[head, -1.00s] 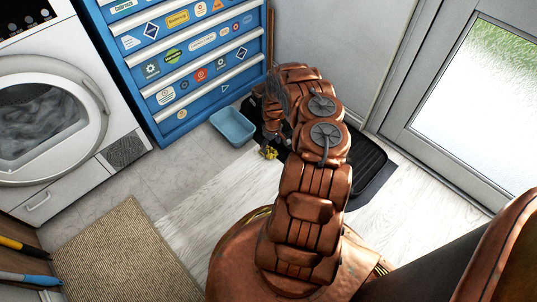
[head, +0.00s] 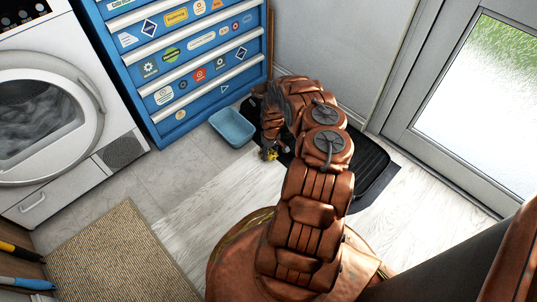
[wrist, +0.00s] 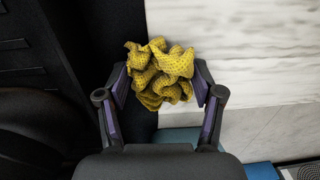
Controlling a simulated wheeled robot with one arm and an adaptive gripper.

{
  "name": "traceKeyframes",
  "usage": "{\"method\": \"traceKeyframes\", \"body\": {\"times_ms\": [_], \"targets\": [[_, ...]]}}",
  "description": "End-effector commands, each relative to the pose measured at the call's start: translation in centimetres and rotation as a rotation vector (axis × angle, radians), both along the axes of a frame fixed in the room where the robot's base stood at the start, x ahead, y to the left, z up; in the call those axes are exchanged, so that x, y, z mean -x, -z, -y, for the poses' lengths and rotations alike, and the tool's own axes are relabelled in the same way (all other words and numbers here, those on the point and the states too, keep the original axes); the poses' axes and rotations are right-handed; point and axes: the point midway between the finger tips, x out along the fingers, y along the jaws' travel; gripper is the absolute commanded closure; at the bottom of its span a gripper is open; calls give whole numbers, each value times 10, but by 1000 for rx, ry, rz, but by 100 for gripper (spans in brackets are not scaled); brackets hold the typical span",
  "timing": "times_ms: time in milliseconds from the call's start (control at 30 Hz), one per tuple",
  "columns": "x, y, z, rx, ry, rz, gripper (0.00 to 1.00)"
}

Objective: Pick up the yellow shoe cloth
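The yellow shoe cloth (wrist: 160,75) is a crumpled, dotted bundle between the two fingers of my gripper (wrist: 160,88) in the wrist view. The fingers stand apart on either side of it, close to its left and right edges. I cannot tell whether they press on it. In the head view a small yellow bit of the cloth (head: 269,154) shows at the edge of the black tray, with my arm hiding most of the gripper. The cloth lies at the border of the dark tray and the pale floor.
A black tray (head: 372,168) lies under and right of my arm. A blue bin (head: 233,127) stands just left of the gripper, before the blue tool chest (head: 185,65). A washer (head: 50,110) and a woven mat (head: 120,255) are at left. A glazed door is at right.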

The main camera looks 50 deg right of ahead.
Motion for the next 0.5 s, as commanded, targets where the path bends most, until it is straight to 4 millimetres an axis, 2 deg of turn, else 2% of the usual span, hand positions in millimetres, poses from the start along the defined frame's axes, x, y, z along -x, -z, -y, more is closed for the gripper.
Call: {"method": "traceKeyframes", "body": {"times_ms": [333, 500], "targets": [[0, -1, -1, -1, 0, -1, 46], [1, -13, 0, 0, -1, -2, 46]]}}
